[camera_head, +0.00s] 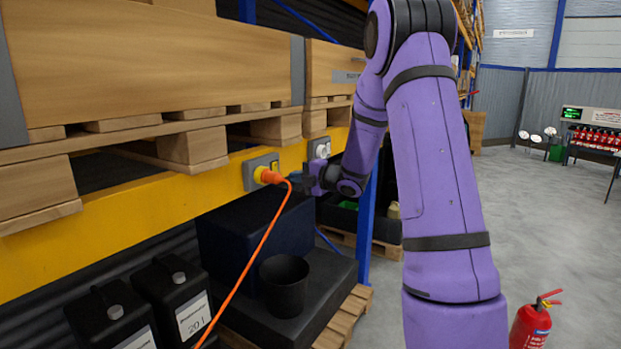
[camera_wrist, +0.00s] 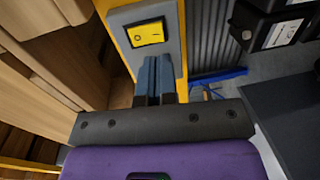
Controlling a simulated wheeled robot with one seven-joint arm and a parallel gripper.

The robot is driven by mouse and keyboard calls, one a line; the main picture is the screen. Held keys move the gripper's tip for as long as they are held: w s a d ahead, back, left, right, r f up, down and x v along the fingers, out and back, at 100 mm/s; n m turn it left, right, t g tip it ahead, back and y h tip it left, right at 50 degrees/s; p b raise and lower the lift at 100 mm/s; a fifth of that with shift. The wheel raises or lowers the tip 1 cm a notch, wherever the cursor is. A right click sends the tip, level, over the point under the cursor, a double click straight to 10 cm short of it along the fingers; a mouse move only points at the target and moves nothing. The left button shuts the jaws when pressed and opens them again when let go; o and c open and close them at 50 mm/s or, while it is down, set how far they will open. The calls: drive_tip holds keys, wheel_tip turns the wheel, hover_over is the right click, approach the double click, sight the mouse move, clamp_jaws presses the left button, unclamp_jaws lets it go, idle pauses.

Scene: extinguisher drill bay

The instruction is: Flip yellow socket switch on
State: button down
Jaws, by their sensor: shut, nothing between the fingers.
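In the wrist view a yellow switch (camera_wrist: 147,33) sits in a dark frame on a grey plate (camera_wrist: 172,50), with small dark marks on its face. My gripper (camera_wrist: 154,62) has its two fingers together over the plate, their tips just below the switch in the picture. A small gap seems to show between tips and switch; contact cannot be told. In the head view my gripper (camera_head: 308,181) is beside a grey socket box (camera_head: 249,178) with an orange plug (camera_head: 270,177) in it. Which box carries the switch is hard to tell there.
A second socket box (camera_head: 319,148) is on the same yellow beam (camera_head: 120,222). An orange cable (camera_head: 248,268) hangs from the plug. Wooden pallets (camera_head: 190,145) jut out above the beam. Black canisters (camera_head: 178,290) and a black bucket (camera_head: 284,285) stand below.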

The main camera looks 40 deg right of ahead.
sight(275, 169)
drive_tip(key=shift+x, duration=2.75)
drive_tip(key=shift+a, duration=0.1)
drive_tip(key=shift+w, duration=0.15)
drive_tip(key=shift+f, duration=0.1)
